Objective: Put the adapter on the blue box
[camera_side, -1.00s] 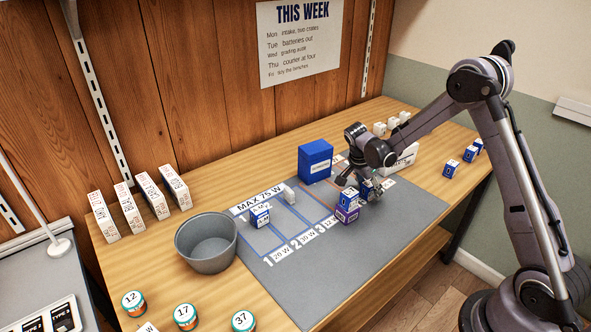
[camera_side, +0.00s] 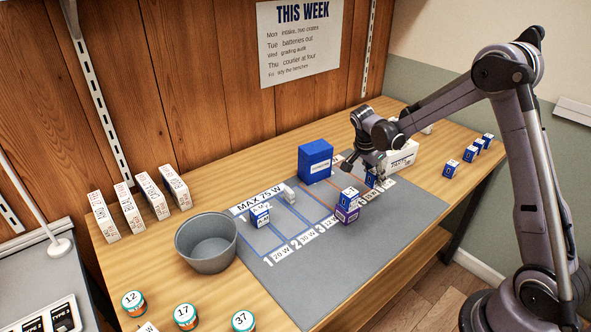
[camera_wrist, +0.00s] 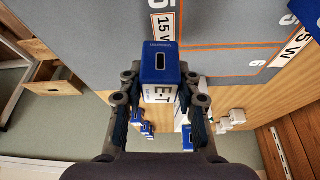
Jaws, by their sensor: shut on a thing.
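My gripper (camera_side: 370,172) is shut on a small blue-and-white adapter (camera_side: 371,181) at the mat's far right part. In the wrist view the adapter (camera_wrist: 160,62) sits between the fingertips (camera_wrist: 159,82), its blue top with a dark port facing the camera. Whether it touches the mat is unclear. A large blue box (camera_side: 315,161) with a white label stands at the mat's back edge, left of my gripper. Another blue-and-white adapter (camera_side: 349,195) sits on a purple block (camera_side: 346,214), nearer the front.
A grey mat (camera_side: 335,270) has numbered, lined bays. One blue-and-white adapter (camera_side: 260,215) and a pale piece (camera_side: 290,194) stand on it. A grey bin (camera_side: 206,246) stands left. Several small blue boxes (camera_side: 452,167) line the right.

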